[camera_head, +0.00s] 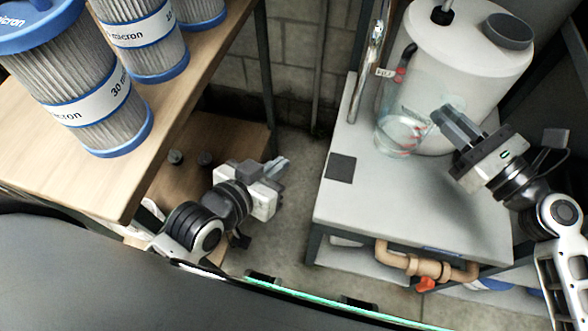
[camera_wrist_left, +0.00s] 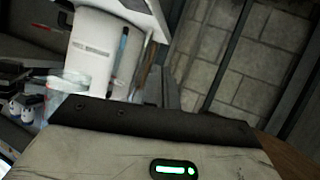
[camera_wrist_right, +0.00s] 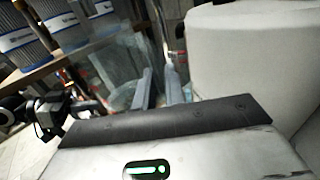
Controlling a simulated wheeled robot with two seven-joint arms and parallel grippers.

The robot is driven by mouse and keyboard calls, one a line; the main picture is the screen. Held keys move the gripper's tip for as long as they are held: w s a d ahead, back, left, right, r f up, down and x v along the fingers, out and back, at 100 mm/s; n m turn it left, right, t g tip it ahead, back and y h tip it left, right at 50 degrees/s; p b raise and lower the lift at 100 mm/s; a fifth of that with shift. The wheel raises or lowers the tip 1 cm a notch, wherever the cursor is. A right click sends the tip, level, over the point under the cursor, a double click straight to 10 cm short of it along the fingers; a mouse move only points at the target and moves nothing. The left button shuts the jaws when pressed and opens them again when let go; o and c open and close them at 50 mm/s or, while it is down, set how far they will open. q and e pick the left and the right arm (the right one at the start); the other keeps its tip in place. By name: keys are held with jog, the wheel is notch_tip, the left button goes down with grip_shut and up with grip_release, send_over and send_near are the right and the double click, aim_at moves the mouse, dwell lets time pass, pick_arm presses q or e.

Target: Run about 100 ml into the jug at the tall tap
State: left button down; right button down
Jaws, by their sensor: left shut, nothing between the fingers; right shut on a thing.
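The clear jug (camera_head: 400,125) with red marks stands upright at the left of the white tank, on or just above the grey bench top; I cannot tell which. My right gripper (camera_head: 443,115) is shut on the jug at its right side; the exact grip spot is hard to see. The jug also shows beyond the fingers in the right wrist view (camera_wrist_right: 118,75). I cannot tell its water level. The tall chrome tap (camera_head: 376,35) rises at the bench's left edge, beside a small FILL label (camera_head: 385,72). My left gripper (camera_head: 282,164) is shut and empty, left of the bench.
A large white tank (camera_head: 475,60) fills the back of the grey bench (camera_head: 400,200). A dark square (camera_head: 340,167) lies on the bench's left part. Pipework with a red valve handle (camera_head: 425,284) is below. Filter cartridges (camera_head: 90,90) stand on the wooden shelf at left.

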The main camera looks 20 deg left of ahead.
jog(key=shift+r, duration=3.05)
pick_arm(q)
jog(key=shift+n+g+y, duration=0.4)
jog(key=shift+g, duration=0.1)
jog(key=s, duration=0.1)
jog(key=s+a+f, duration=0.1)
jog(key=s+f, duration=0.1)
jog(key=shift+s+a, duration=0.3)
jog(key=shift+s, duration=0.1)
